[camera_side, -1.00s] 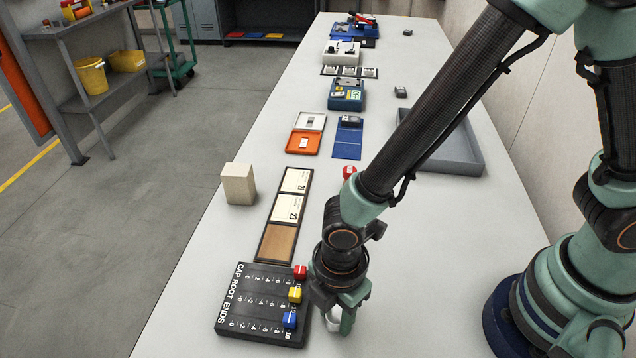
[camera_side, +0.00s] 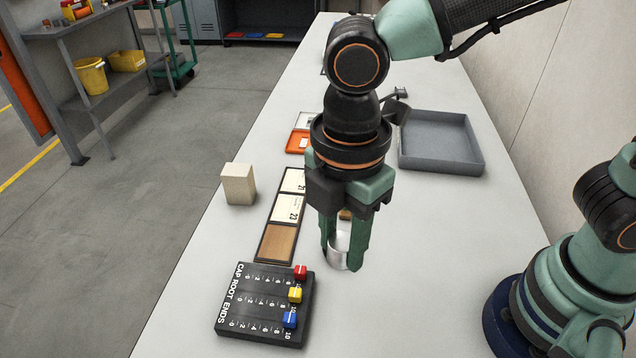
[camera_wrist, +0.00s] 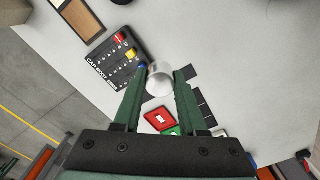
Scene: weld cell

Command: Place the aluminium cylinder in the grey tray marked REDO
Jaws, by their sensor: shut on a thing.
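The aluminium cylinder (camera_side: 341,243) is between the two green fingers of my gripper (camera_side: 343,256), which is shut on it. It looks held upright above the bench, right of the wooden plate. In the wrist view the cylinder (camera_wrist: 159,81) shows as a pale, shiny round shape between the fingertips. A grey tray (camera_side: 467,163) with low walls lies on the bench at the right, beyond and to the right of my gripper. Its inside looks empty. No REDO marking is readable on it.
A black slider board (camera_side: 248,325) with red, yellow and blue knobs lies in front. Beside it are a wooden plate (camera_side: 277,243) and numbered cards (camera_side: 287,208). A cream block (camera_side: 238,184) stands at the left edge. An orange tray (camera_side: 297,141) is partly hidden. The bench before the grey tray is clear.

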